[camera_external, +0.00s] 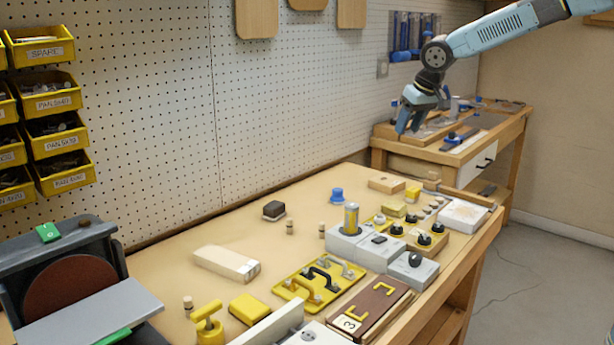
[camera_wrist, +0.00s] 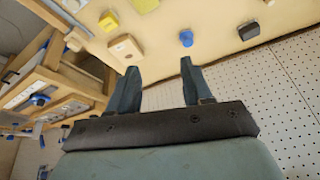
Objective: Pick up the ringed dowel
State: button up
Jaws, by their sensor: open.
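Small upright wooden dowels stand on the bench in the external view. One (camera_external: 289,228) is near the middle, another (camera_external: 322,230) is just right of it beside the grey blocks, and a third (camera_external: 188,306) is at the front left. The middle and front-left ones seem to have a darker band, but they are too small to tell which is the ringed dowel. My gripper (camera_external: 409,120) is open and empty, high above the far end of the bench. In the wrist view its fingers (camera_wrist: 157,78) are apart with nothing between them. No dowel is clearly seen there.
A blue knob (camera_external: 336,195), a black block (camera_external: 274,210) and a pale wooden block (camera_external: 226,263) lie around the dowels. Grey switch boxes (camera_external: 411,268) and a yellow handle plate (camera_external: 320,285) crowd the front. A pegboard wall (camera_external: 290,100) runs behind. Bare bench shows between the blocks.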

jog(key=s+a+f+n, duration=0.1)
jog(key=s+a+f, duration=0.25)
jog(key=a, duration=0.25)
jog(key=s+a+f, duration=0.2)
jog(key=a+f, duration=0.2)
jog(key=a, duration=0.3)
jog(key=n, duration=0.1)
send_near(323, 224)
jog(key=x, duration=1.1)
jog(key=shift+w+r, duration=0.1)
jog(key=shift+w, duration=0.05)
grip_shut()
